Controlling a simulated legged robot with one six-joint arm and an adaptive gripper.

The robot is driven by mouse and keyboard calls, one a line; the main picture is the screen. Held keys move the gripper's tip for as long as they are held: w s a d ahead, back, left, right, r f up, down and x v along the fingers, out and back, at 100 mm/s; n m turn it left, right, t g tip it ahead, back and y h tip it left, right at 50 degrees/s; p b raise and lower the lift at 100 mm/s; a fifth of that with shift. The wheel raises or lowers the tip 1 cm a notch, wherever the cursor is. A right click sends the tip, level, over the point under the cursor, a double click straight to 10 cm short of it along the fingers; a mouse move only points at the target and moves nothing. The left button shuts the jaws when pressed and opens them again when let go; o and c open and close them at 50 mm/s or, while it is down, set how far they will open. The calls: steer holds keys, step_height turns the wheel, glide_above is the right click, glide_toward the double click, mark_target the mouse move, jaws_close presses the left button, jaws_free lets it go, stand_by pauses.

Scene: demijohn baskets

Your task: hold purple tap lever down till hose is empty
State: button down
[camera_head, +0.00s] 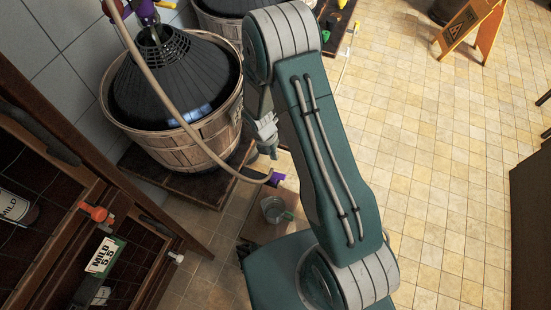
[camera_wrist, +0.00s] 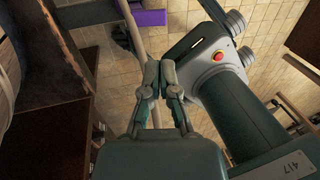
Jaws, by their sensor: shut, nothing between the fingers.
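A pale hose (camera_head: 165,92) runs from the top of the basketed demijohn (camera_head: 172,80) down to the right. Its lower end meets a small purple tap lever (camera_head: 276,179) beside a clear jar (camera_head: 273,209). My gripper (camera_head: 270,152) is just above the lever, partly hidden by my arm; I cannot tell if they touch. In the wrist view, my gripper's fingers (camera_wrist: 160,72) are together with nothing between them. The hose (camera_wrist: 137,45) passes close on their left, and a purple piece (camera_wrist: 150,18), likely the lever, lies beyond the tips. The liquid in the hose cannot be made out.
Another purple part (camera_head: 147,12) is at the demijohn's top. A second basket (camera_head: 220,22) stands behind. A dark wooden rack with an orange tap (camera_head: 97,212) and a label (camera_head: 103,256) is at left.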

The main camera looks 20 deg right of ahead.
mark_target(282, 176)
steer(key=x, duration=1.1)
steer(key=shift+d+f, duration=0.1)
steer(key=shift+f, duration=0.2)
